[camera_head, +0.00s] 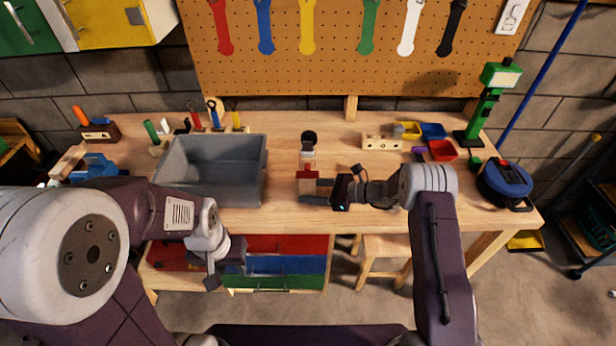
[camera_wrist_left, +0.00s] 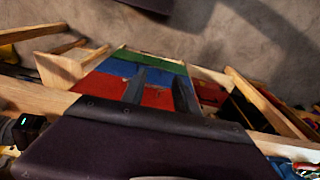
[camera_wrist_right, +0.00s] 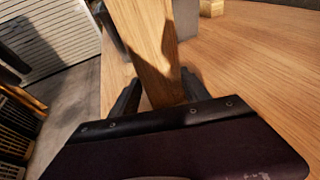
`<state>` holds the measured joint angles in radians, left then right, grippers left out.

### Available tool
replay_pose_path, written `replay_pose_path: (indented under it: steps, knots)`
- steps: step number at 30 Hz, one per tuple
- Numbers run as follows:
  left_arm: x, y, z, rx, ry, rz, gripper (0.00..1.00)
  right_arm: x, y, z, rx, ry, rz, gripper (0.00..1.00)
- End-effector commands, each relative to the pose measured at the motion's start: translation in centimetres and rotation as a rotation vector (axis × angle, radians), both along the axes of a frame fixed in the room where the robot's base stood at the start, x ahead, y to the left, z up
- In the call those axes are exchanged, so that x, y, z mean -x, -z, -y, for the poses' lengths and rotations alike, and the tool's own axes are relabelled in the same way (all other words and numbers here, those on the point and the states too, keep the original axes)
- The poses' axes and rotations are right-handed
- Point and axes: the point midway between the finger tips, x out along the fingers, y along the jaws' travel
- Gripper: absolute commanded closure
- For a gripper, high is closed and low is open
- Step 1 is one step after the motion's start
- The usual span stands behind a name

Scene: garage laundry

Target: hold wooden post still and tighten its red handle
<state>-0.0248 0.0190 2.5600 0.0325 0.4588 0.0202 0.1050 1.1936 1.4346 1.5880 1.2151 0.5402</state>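In the right wrist view the post (camera_wrist_right: 150,45) lies between the two fingers (camera_wrist_right: 160,92). I see no clear gap on either side, but I cannot tell whether they press on it. The red handle does not show there. My left gripper (camera_head: 228,268) is low in front of the bench, away from the post. In the left wrist view its fingers (camera_wrist_left: 159,80) are apart and empty.
A grey bin (camera_head: 210,170) stands on the bench left of the post. Coloured drawers (camera_head: 280,264) are below the bench, near my left gripper. A wooden block (camera_head: 381,143), small coloured trays (camera_head: 441,150), a green lamp (camera_head: 484,105) and a blue reel (camera_head: 503,182) are to the right.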

Motion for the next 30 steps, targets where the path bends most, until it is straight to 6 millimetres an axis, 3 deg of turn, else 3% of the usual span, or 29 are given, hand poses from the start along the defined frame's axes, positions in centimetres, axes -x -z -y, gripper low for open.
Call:
replay_pose_path:
  steps: [3, 4, 8, 12, 14, 18, 23, 30]
  knots:
    - [0.0, 0.0, 0.0, 0.000, 0.000, 0.000, 0.64, 0.0, 0.0, 0.0, 0.000, 0.000, 0.000, 0.72]
    - [0.0, 0.0, 0.0, 0.000, 0.000, 0.000, 0.64, 0.0, 0.0, 0.0, 0.000, 0.000, 0.000, 0.79]
    - [0.0, 0.0, 0.0, 0.000, 0.000, 0.000, 0.64, 0.0, 0.0, 0.0, 0.000, 0.000, 0.000, 0.79]
    - [1.3, 0.1, 0.0, 0.000, -0.008, -0.053, 1.00, 0.0, 0.0, 0.0, 0.000, 0.000, 0.000, 0.79]
    - [1.5, -0.6, 0.0, 0.000, -0.014, -0.097, 1.00, 0.0, 0.0, 0.0, 0.000, 0.000, 0.000, 0.79]
    - [-3.6, -5.7, 0.3, -0.006, -0.016, -0.096, 1.00, 0.0, 0.0, 0.0, 0.000, 0.000, 0.000, 0.79]
    - [-9.4, -12.4, 2.2, -0.018, 0.033, -0.053, 1.00, 0.0, 0.0, 0.0, -0.001, 0.000, 0.001, 0.79]
    - [-15.2, -22.2, 7.5, -0.023, 0.146, 0.069, 1.00, 0.0, 0.0, 0.0, 0.000, 0.000, 0.000, 0.79]
